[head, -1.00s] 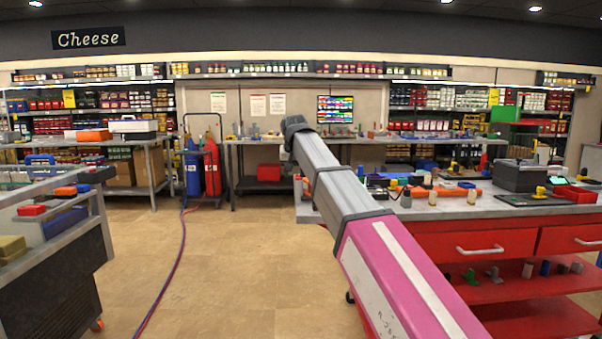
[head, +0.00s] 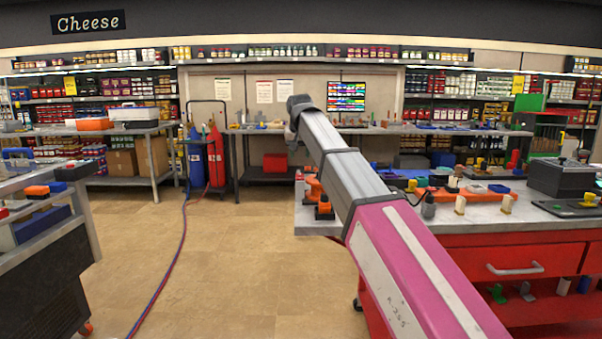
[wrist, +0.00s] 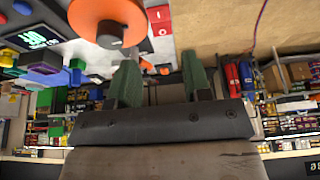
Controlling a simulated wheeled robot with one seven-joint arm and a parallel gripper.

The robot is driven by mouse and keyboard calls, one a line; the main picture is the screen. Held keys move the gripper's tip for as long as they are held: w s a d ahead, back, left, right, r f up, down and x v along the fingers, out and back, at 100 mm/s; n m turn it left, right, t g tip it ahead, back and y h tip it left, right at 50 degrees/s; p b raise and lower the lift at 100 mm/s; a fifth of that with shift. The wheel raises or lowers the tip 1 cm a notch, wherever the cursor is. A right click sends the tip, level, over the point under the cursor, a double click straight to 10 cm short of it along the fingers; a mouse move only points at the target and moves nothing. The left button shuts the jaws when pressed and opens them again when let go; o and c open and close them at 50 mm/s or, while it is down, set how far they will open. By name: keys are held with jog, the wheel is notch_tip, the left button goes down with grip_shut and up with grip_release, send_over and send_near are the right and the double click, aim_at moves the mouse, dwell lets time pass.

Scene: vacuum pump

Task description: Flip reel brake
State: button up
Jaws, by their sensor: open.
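In the wrist view my gripper (wrist: 160,60) is open, its two green fingers apart with nothing held between them. A round orange disc (wrist: 90,12) with a dark round knob (wrist: 110,35) shows large at the top of that view, close to the left finger and cut by the frame edge. I cannot tell whether it is the reel, and I cannot make out a brake lever. In the head view an orange device (head: 316,190) stands at the left end of the workbench, partly behind my arm. My fingers are not visible in the head view.
The grey-topped workbench (head: 480,213) with red drawers (head: 515,265) fills the right side, with several tools on it. A cart (head: 50,230) stands at the left. Red and blue cylinders (head: 205,160) on a trolley trail hoses across the floor. Open floor (head: 250,260) lies between.

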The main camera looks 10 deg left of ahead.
aim_at(300, 176)
jog(key=x, duration=0.9)
jog(key=shift+f, duration=0.2)
